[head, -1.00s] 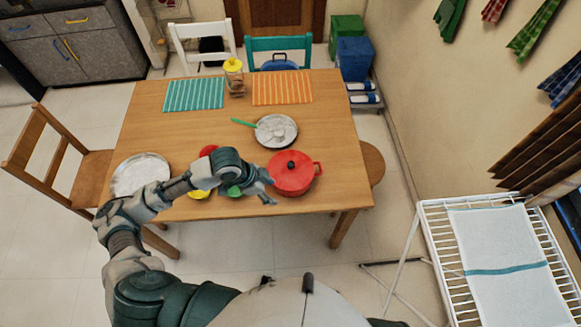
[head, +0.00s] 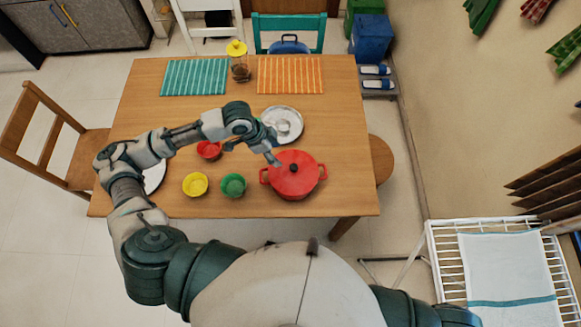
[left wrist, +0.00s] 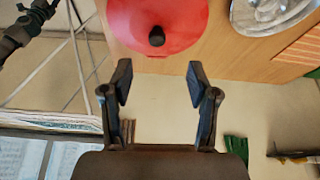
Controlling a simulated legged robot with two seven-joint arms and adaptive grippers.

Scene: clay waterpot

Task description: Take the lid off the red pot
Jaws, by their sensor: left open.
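The red pot (head: 281,190) stands near the front right of the wooden table. Its red lid (head: 306,172) is on it, with a round black knob (head: 294,168) at the centre. My left gripper (head: 274,149) is just above and behind the pot's upper left side in the head view, apart from the knob. In the left wrist view its two fingers (left wrist: 158,85) are spread and empty, with the lid (left wrist: 180,20) and black knob (left wrist: 156,37) beyond them. My right gripper is out of view.
A metal plate (head: 291,133) lies behind the pot. Red (head: 209,150), yellow (head: 195,185) and green (head: 233,185) bowls stand left of it. A glass jar with a yellow lid (head: 237,48) stands between two striped placemats. A round stool (head: 380,158) is at the table's right.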

